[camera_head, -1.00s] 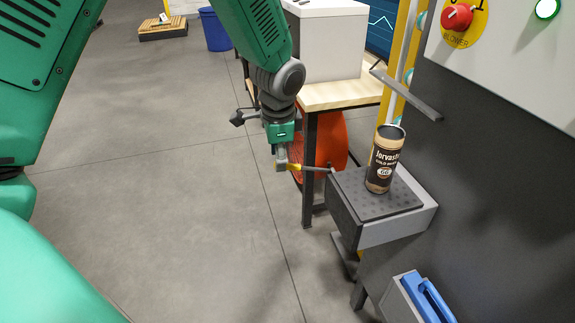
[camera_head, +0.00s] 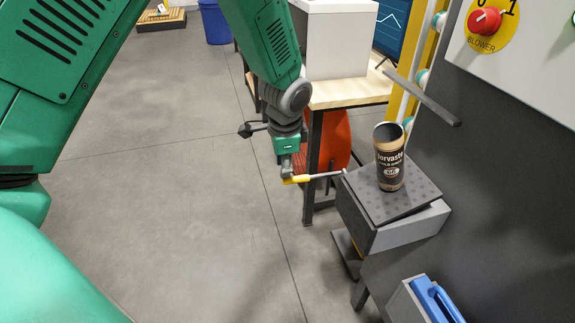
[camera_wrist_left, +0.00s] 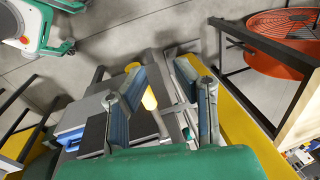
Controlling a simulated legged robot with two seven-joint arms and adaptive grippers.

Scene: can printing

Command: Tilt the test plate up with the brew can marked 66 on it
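The brew can (camera_head: 389,160), dark with tan bands and a round mark that looks like 66, stands on the dark dotted test plate (camera_head: 408,197). The plate sits tilted a little, with a gap between it and its grey box. A thin rod with a yellow handle (camera_head: 300,179) runs out from the plate's left corner. My left gripper (camera_head: 288,174) is at this handle. In the left wrist view, its two fingers (camera_wrist_left: 165,108) stand apart. The yellow handle (camera_wrist_left: 149,98) shows partly behind one finger, with no clear grip on it. My right gripper is out of view.
A dark machine panel with a red blower knob (camera_head: 484,20) rises at right. A grey bar (camera_head: 425,97) juts out above the can.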

